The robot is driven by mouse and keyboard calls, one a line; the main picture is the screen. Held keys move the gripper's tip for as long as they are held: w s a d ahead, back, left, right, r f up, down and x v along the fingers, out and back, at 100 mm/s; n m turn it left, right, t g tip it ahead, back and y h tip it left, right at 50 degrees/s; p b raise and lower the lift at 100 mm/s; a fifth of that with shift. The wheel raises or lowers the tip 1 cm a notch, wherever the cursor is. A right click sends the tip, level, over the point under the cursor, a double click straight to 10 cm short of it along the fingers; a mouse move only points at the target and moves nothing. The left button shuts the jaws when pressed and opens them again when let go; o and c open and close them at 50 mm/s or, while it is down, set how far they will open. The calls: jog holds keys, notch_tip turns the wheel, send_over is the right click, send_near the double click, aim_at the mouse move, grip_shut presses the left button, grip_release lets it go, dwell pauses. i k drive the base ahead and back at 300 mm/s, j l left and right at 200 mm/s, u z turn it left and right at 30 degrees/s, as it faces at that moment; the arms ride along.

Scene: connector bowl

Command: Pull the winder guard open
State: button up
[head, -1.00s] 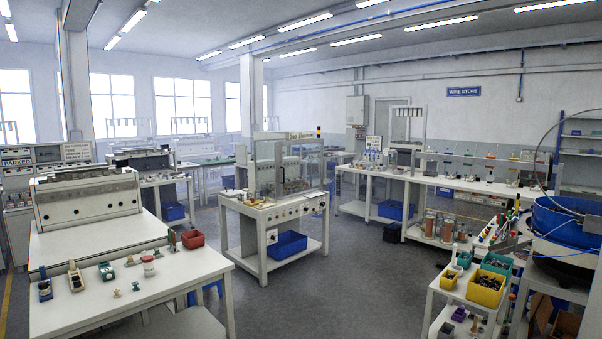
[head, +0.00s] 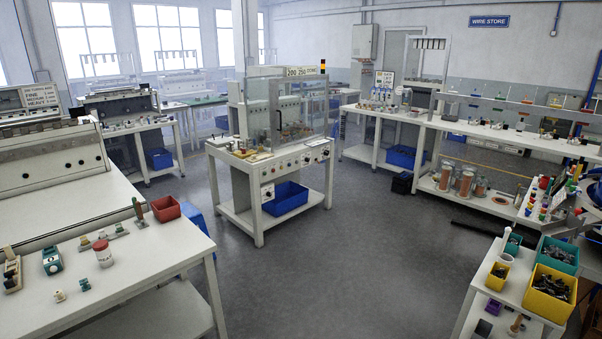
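The winder bench (head: 256,164) stands in the middle of the room, with a blue bin (head: 285,197) on its lower shelf. On its top is a machine with a clear, framed guard (head: 300,112), which looks closed from here. A dark handle (head: 278,119) seems to show on the guard's near frame. Coppery parts show dimly behind the clear panel. Knobs and dials line the bench's front panel. My gripper is not in view.
A white table (head: 150,246) with small parts and a red bin (head: 166,208) stands at left. At right, a cart holds yellow (head: 549,292) and teal bins (head: 558,254). Grey floor (head: 340,250) between them is clear up to the winder bench.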

aim_at(277, 114)
jog(key=i, duration=3)
jog(key=i+l+u, duration=0.2)
jog(key=i, duration=0.4)
jog(key=i+l+u, duration=0.25)
jog(key=i, duration=0.35)
jog(key=i+l+u, duration=0.2)
jog(key=i, duration=0.4)
jog(key=i+l+u, duration=0.2)
jog(key=i+l, duration=0.2)
jog(key=i, duration=0.15)
